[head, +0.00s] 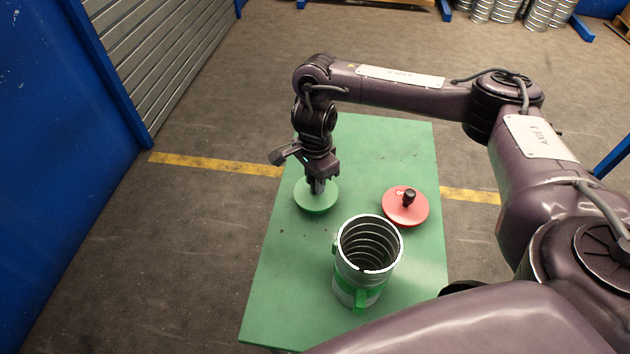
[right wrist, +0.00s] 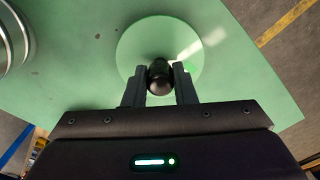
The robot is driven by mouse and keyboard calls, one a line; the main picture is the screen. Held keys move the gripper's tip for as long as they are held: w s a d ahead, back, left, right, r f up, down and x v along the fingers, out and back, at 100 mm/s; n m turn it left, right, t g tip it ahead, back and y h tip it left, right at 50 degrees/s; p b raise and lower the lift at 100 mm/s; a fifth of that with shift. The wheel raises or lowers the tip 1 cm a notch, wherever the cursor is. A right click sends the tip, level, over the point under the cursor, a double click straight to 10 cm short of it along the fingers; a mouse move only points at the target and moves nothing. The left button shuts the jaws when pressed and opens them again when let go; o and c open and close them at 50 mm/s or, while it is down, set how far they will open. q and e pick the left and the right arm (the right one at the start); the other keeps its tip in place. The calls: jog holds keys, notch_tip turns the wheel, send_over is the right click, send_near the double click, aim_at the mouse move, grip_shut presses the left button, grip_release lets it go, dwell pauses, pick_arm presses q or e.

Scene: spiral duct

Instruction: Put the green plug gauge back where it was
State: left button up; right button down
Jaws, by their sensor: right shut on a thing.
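The green plug gauge (head: 316,197) is a flat green disc with a dark knob, at the left side of the green table. My right gripper (head: 317,186) is above it, shut on its knob. The right wrist view shows the dark knob (right wrist: 159,78) between the two fingers, with the green disc (right wrist: 135,45) beyond. I cannot tell whether the disc touches the table. A red plug gauge (head: 405,208) with a black knob lies to the right. The spiral duct (head: 368,262), an open metal tube with green brackets, stands nearer me. My left gripper is not in view.
The green table (head: 285,300) has free room at its front left and far end. The duct's edge also shows at the left of the right wrist view (right wrist: 14,35). A blue frame with a shutter stands left; several metal ducts stand far right.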

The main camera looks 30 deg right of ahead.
jog(key=shift+f, duration=0.15)
jog(key=shift+f, duration=0.2)
jog(key=c, duration=1.2)
grip_release()
jog(key=shift+r, duration=0.15)
jog(key=shift+r, duration=0.25)
notch_tip(320, 180, up, 12)
jog(key=shift+f+p, duration=0.15)
jog(key=shift+p, duration=0.5)
